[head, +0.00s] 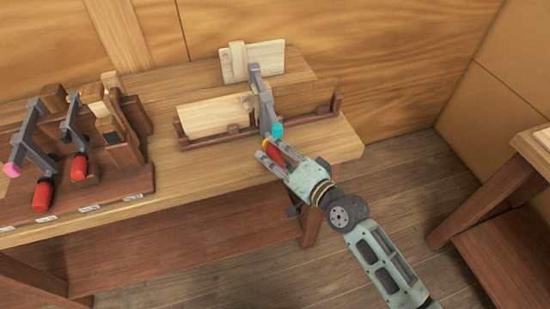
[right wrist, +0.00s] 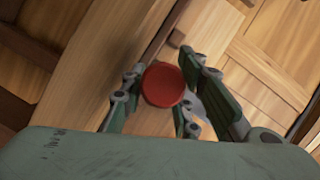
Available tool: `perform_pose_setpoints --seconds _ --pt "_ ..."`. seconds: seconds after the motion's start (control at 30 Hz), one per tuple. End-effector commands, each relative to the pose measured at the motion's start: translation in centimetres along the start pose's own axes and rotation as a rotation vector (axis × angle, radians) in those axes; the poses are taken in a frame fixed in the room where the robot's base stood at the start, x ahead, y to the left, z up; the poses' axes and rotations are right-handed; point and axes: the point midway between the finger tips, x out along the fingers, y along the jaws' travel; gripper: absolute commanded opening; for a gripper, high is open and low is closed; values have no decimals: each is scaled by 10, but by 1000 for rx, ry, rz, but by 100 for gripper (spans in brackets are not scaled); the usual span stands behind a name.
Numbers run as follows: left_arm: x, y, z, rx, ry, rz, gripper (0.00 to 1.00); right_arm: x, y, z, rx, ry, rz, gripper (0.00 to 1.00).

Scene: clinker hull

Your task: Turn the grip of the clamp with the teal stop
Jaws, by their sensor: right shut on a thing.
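The clamp with the teal stop (head: 277,130) stands at the right part of the bench, its grey bar (head: 263,98) reaching over light planks. Its red grip (head: 274,154) points toward my right gripper (head: 270,157). In the right wrist view the round red end of the grip (right wrist: 164,84) sits between the fingers of my right gripper (right wrist: 158,92), which is shut on it. The fingers hide part of the grip. My left gripper is not in view.
A wooden rack (head: 120,181) at the left holds two more clamps with red grips, one with a pink stop (head: 12,170). A light plank (head: 215,115) lies in a dark wooden holder (head: 312,117). Another table (head: 505,190) stands at the far right, with open floor between.

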Motion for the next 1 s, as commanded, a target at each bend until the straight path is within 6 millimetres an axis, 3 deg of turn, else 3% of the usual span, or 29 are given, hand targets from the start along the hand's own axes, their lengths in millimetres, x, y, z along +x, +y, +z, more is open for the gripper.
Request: perform_pose_setpoints --seconds 0.47,0.5,0.6,0.7,1.0 --pt "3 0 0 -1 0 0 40 -1 4 1 21 -3 -2 2" --pt "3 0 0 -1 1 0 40 -1 4 1 20 -3 -2 29" --pt "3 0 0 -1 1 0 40 -1 4 1 20 -3 -2 38" --pt "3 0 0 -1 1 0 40 0 3 1 20 -3 -4 46" --pt "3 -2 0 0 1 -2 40 -1 2 1 20 -3 -5 46"
